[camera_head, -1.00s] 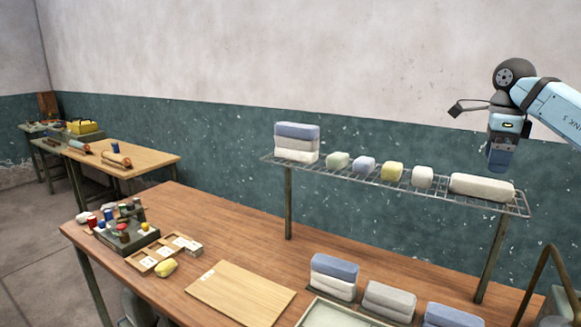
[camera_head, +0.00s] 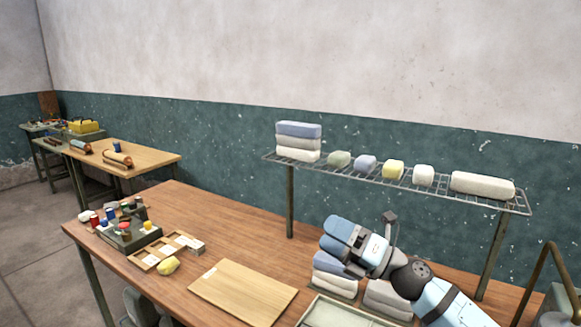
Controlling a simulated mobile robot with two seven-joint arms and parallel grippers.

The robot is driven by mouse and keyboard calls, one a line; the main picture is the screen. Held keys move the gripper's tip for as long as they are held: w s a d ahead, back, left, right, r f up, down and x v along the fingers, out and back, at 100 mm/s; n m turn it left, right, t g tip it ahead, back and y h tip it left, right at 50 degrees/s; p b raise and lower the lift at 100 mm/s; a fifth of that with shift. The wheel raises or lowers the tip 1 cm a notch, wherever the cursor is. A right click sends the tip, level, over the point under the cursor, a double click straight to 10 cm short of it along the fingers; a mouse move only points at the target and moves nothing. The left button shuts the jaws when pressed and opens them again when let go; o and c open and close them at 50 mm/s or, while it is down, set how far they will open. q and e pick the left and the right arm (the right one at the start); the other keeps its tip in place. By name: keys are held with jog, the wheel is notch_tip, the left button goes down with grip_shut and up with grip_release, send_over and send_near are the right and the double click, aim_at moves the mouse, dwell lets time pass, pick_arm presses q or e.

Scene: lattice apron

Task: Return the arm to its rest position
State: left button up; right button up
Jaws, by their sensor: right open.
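My right arm comes in from the bottom right of the head view. My right gripper (camera_head: 338,231) points up and to the left, above the wooden workbench (camera_head: 225,235) and below the wire rack (camera_head: 440,194). It is open, and I see nothing held in it. In the picture it overlaps the stacked blue and white blocks (camera_head: 333,283) and partly hides them and the grey blocks (camera_head: 388,299); I cannot tell whether it touches them. My left gripper is not in view.
The rack carries a block stack (camera_head: 298,141), several small blocks and a long white block (camera_head: 482,185). A wooden board (camera_head: 242,291), a green tray (camera_head: 335,314), a dark paint caddy (camera_head: 130,237) and a yellow lump (camera_head: 168,265) lie on the bench. The bench's middle back is clear.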

jog(key=s+d+f+m+t+h, duration=0.2)
jog(key=s+d+f+m+h, duration=0.3)
jog(key=m, duration=0.5)
jog(key=s+d+f+m+t+h, duration=0.2)
jog(key=d+f+m+h, duration=0.2)
jog(key=f+m+h, duration=0.35)
jog(key=s+d+f+m+t+h, duration=0.2)
jog(key=s+d+f+m+h, duration=0.3)
jog(key=m, duration=0.6)
jog(key=s+d+f+m+g+h, duration=0.1)
jog(key=s+d+f+m+g, duration=0.15)
jog(key=s+f+g, duration=0.65)
jog(key=s+d+f+m+g+h, duration=0.1)
jog(key=s+f+m+g, duration=0.2)
jog(key=s, duration=1.2)
jog(key=w+a+f+t+y+p, duration=0.2)
jog(key=w+a+f+t, duration=0.4)
jog(key=f, duration=0.4)
jog(key=shift+f+t+y, duration=0.2)
jog(key=shift+t+y, duration=0.45)
jog(key=shift+t, duration=0.15)
